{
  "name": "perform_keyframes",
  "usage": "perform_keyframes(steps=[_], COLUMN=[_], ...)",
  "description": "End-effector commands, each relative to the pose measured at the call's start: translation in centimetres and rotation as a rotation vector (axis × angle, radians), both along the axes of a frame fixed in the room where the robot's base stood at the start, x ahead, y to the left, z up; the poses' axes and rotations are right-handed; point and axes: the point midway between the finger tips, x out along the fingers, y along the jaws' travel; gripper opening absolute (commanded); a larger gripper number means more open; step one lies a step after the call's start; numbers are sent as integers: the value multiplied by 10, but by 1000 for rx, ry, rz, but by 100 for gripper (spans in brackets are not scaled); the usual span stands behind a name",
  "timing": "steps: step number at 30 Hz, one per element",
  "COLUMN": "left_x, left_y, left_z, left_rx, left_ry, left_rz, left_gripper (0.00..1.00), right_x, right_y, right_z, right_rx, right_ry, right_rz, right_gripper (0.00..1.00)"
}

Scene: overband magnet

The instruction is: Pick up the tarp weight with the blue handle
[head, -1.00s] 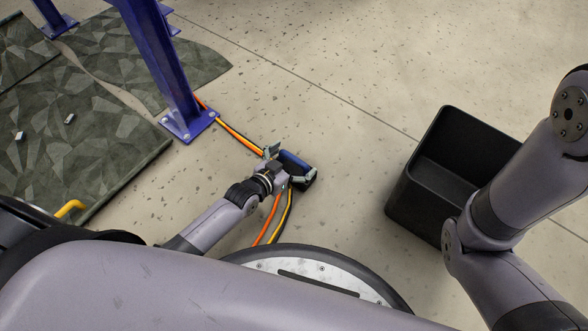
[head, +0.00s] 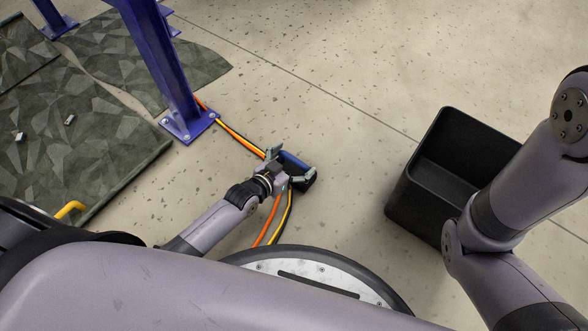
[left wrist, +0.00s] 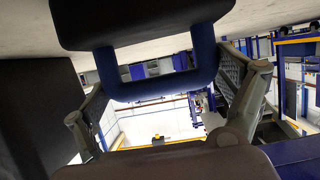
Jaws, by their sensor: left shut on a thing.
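The tarp weight (left wrist: 140,22) has a dark body and a blue U-shaped handle (left wrist: 160,92). In the left wrist view the body fills the top and the handle hangs below it between the two fingers. My left gripper (head: 288,168) is shut on the weight, with a finger at each side of it. In the head view the blue handle (head: 294,160) shows between the fingers, and the gripper hides much of the body. I cannot tell whether the weight is clear of the floor. My right arm shows at the right, but its gripper is out of view.
Orange and yellow cables (head: 238,138) run along the floor past the gripper. A blue post (head: 170,70) with a bolted foot stands at the upper left, by grey-green patterned mats (head: 85,130). An open black bin (head: 425,200) stands at the right. Floor beyond the gripper is clear.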

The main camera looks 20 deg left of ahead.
Motion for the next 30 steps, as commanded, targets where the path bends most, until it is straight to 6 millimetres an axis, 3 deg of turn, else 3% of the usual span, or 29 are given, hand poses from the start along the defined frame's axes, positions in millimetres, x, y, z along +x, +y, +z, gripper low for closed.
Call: perform_keyframes(steps=[11, 17, 23, 30], left_x=[2, 2, 2, 3], left_y=[0, 0, 0, 0], left_z=[6, 19, 45, 93], left_rx=[-3, -3, -3, -4], left_ry=[-9, -10, -11, -11], left_rz=[1, 1, 1, 1], left_gripper=[30, 30, 30, 30], right_x=[0, 1, 8, 48], right_y=[0, 0, -1, -3], right_z=[2, 11, 25, 16], right_rx=[0, 0, 3, 8], right_ry=[1, 2, 20, 144], right_rz=[0, 0, 1, 5], right_gripper=[0, 0, 0, 0])
